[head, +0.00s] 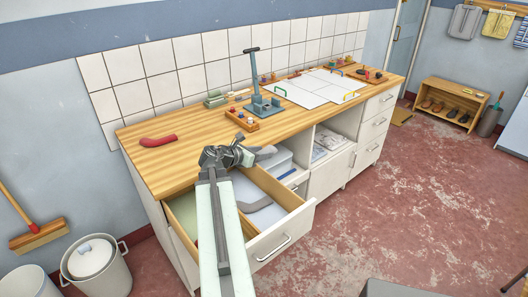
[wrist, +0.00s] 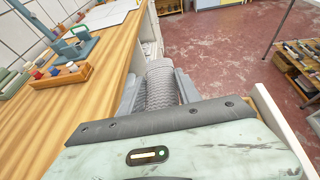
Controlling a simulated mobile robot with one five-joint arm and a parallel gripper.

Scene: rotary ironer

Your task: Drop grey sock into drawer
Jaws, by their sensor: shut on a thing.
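My gripper (head: 246,156) is shut on the grey sock (head: 265,152) and holds it above the open drawer. In the wrist view, the sock's ribbed grey knit (wrist: 160,88) shows between the jaws of my gripper (wrist: 160,95). The drawer (head: 296,222) is pulled out from the wooden-topped bench. Its inside has a green-floored part at left and a pale part at right, with a wooden divider between. A grey curved patch lies on the pale floor; I cannot tell whether it is an item or a shadow. My arm hides part of the drawer.
A red sock (head: 158,141) lies on the worktop (head: 150,172). A blue stand (head: 262,105) and a wooden tray of small spools (head: 242,121) are farther back. Open shelves (head: 328,142) are right of the drawer. A lidded bin (head: 97,270) stands at lower left.

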